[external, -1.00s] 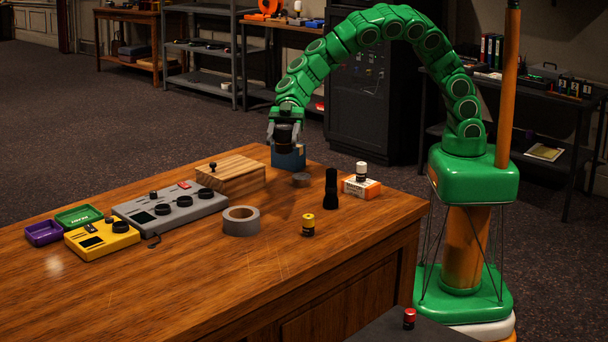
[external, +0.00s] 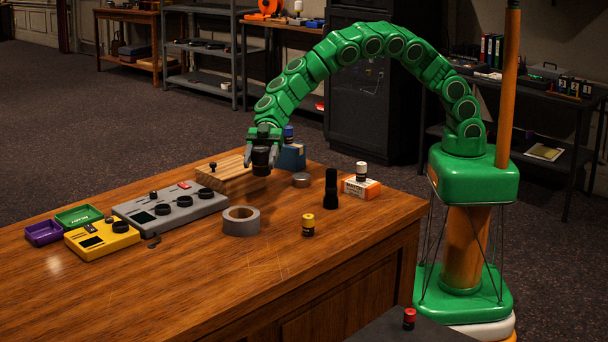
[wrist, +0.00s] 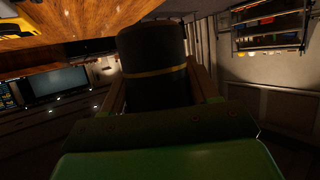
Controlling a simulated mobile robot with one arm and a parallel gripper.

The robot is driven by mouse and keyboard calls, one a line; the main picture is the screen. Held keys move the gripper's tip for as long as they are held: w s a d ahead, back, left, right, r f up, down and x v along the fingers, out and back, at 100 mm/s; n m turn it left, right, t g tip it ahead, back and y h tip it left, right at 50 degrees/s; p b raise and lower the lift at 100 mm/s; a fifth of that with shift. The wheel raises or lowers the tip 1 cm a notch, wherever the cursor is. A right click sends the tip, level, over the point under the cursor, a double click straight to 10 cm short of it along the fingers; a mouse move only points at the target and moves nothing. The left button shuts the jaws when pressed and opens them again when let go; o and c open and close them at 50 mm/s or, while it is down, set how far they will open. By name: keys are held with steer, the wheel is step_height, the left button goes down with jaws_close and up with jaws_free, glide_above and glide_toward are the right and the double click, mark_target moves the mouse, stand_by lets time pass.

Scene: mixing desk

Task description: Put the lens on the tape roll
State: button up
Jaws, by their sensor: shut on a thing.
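My gripper (external: 263,157) is shut on a black cylindrical lens (external: 261,163), held above the desk near the right end of the wooden block. In the wrist view the lens (wrist: 155,68) fills the middle, dark with a thin gold ring, between the two fingers. The grey tape roll (external: 241,221) lies flat on the desk, nearer the camera and a little left of the lens, with open desk between them. The lens is above and apart from the roll. The roll is not clearly seen in the wrist view.
Beside the gripper are a wooden block (external: 228,172) and a blue block (external: 292,158). A small grey disc (external: 301,180), black torch-like cylinder (external: 331,189) and yellow-topped bottle (external: 308,225) stand right. A grey mixer (external: 170,211) is left of the roll. The front desk is clear.

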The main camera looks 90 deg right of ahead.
steer(key=shift+w+a+f, duration=0.6)
steer(key=shift+w+f, duration=0.35)
steer(key=shift+f, duration=0.2)
steer(key=shift+w+a+f, duration=0.65)
steer(key=shift+w+f, duration=0.35)
steer(key=shift+f, duration=0.1)
steer(key=shift+w+a+f, duration=0.6)
steer(key=shift+w+f, duration=0.35)
steer(key=shift+f, duration=1.7)
steer(key=shift+f, duration=0.1)
steer(key=o, duration=1.3)
steer(key=shift+d+r, duration=0.2)
steer(key=v, duration=1.1)
steer(key=shift+d, duration=0.35)
